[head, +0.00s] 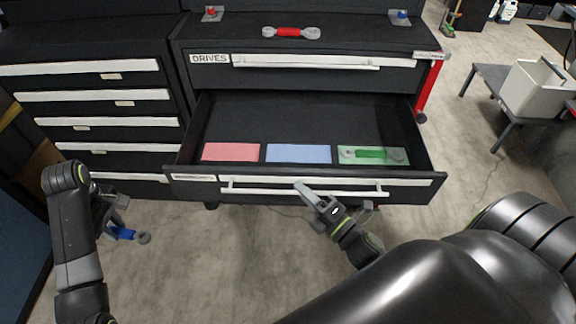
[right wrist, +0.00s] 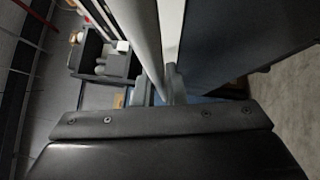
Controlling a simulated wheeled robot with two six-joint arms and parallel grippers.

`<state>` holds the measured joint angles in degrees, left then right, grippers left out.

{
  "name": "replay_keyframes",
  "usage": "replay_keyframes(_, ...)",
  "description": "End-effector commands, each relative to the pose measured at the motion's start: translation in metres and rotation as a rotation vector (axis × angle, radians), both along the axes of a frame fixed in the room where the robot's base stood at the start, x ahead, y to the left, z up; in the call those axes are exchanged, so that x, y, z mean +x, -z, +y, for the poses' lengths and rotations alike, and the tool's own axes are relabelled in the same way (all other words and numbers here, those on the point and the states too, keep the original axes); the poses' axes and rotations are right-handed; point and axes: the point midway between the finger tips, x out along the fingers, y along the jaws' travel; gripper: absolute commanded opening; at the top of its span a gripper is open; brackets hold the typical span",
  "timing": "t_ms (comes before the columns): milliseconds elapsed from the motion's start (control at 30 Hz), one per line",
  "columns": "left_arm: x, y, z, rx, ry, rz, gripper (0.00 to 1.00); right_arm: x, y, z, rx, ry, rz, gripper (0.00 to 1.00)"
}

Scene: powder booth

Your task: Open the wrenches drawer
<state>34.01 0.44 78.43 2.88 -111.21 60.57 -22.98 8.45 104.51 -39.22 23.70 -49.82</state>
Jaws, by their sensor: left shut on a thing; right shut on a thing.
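The lower drawer (head: 300,115) of the middle black cabinet stands pulled out, its inside in view; its label is too small to read. Inside are a red pad (head: 231,152), a blue pad (head: 299,153) and a green pad (head: 398,161) with a green wrench (head: 372,153) on it. My right gripper (head: 303,190) is shut on the drawer's pale bar handle (head: 255,190), which also shows in the right wrist view (right wrist: 146,40). My left gripper (head: 117,212) is shut on a blue wrench (head: 126,235), partly hidden, off to the left above the floor.
A red wrench (head: 290,32) lies on the cabinet top. The drawer labelled DRIVES (head: 300,75) above is shut. A second cabinet (head: 95,110) with several shut drawers stands at the left. A grey bin (head: 535,90) on a bench stands at the right. Floor is clear between.

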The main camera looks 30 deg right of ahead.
Motion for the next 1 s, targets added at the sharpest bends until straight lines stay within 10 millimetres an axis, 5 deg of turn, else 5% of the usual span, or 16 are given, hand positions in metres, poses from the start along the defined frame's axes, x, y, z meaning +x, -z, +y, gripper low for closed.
replay_keyframes(167, 0.000, -0.001, 0.000, 0.000, 0.000, -0.001, 0.00, 0.000, 0.001, 0.000, -0.001, 0.000, 0.003, 0.32)
replay_keyframes(567, 0.000, 0.003, 0.000, 0.000, 0.000, -0.001, 0.00, -0.006, 0.003, -0.002, -0.001, 0.000, 0.003, 0.33)
replay_keyframes(1000, 0.000, 0.030, 0.000, 0.000, 0.000, -0.001, 0.00, -0.082, 0.016, -0.021, -0.002, 0.000, 0.007, 0.33)
